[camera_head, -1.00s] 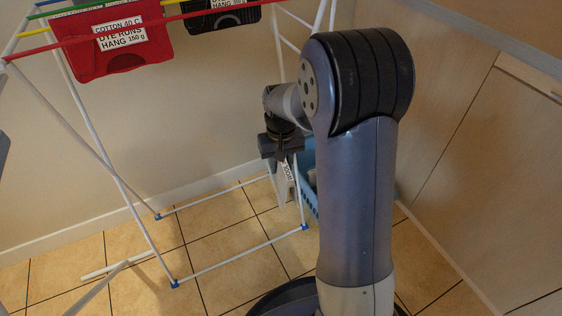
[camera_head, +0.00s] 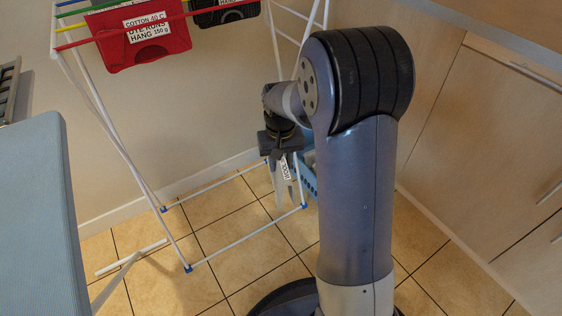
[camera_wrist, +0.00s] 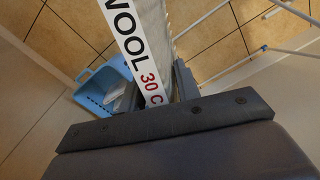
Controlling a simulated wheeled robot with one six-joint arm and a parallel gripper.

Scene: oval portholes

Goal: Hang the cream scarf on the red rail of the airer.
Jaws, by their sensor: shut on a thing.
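My gripper (camera_head: 282,150) is shut on the cream scarf (camera_head: 281,182), a pale cloth hanging down from the jaws. In the wrist view the scarf (camera_wrist: 158,45) carries a white label reading "WOOL 30 C", and my gripper (camera_wrist: 155,98) pinches it there. The scarf hangs low, apart from the rails, near the airer's right side in the picture. The red rail (camera_head: 76,44) is the airer's front rail, at the upper left. My arm hides part of the scene at right.
A red cloth (camera_head: 170,42) and a black cloth (camera_head: 228,15) hang on the airer. A blue basket (camera_head: 309,178) stands on the floor behind my arm; it also shows in the wrist view (camera_wrist: 92,95). A blue padded board (camera_head: 40,210) is at left. Cabinets (camera_head: 480,140) line the right.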

